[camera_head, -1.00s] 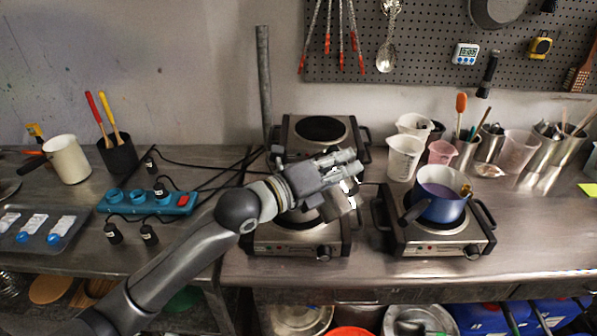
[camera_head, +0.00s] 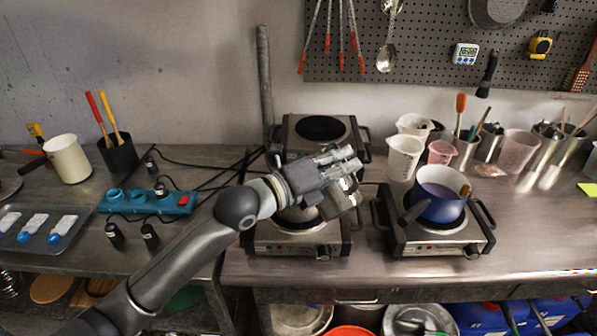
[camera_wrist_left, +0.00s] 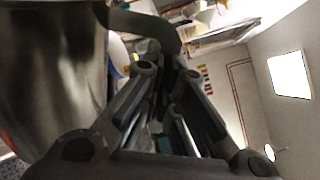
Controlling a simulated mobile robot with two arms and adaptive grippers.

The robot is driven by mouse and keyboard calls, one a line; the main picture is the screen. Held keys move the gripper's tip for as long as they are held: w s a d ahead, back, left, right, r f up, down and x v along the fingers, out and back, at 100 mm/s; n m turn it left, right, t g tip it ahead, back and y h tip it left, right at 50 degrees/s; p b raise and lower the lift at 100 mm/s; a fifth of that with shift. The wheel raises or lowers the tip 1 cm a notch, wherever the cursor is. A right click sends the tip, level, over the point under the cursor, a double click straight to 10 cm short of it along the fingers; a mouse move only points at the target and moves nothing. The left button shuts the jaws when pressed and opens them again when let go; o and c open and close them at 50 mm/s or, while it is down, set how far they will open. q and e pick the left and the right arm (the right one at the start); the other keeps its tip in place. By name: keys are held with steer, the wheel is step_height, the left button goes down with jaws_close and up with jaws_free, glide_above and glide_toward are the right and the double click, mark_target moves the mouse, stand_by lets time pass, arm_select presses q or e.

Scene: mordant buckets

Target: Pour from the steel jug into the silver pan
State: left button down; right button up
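My left gripper (camera_head: 345,162) is above the front left hot plate. In the left wrist view its fingers (camera_wrist_left: 165,75) close around the dark handle of the steel jug (camera_wrist_left: 50,70). In the head view the steel jug (camera_head: 340,198) hangs off the hot plate, beside and below the fingers, and looks tilted. What is inside it does not show. A round silvery shape, seemingly the silver pan (camera_head: 297,214), sits on the front left hot plate. The arm and jug hide much of it. I see no stream of liquid. My right gripper is not in view.
A blue pot (camera_head: 438,205) with purple contents stands on the right hot plate (camera_head: 440,247). Another hot plate (camera_head: 320,128) is behind the jug. White beakers (camera_head: 404,157) and utensil cups stand at the right back. A blue power strip (camera_head: 150,202) with cables lies left.

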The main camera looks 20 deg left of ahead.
mark_target(335, 148)
arm_select(q)
steer(key=shift+w+a+r+n+p, duration=0.4)
steer(key=shift+a+r+n+p, duration=0.15)
steer(key=shift+r+n+p, duration=0.2)
steer(key=shift+w+a+r+n+p, duration=0.4)
steer(key=shift+a+r+n+p, duration=0.15)
steer(key=shift+p, duration=0.25)
stand_by(3.3)
steer(key=shift+w+a+r+n+b, duration=0.4)
steer(key=shift+w+a, duration=0.15)
steer(key=shift+a, duration=0.1)
stand_by(0.9)
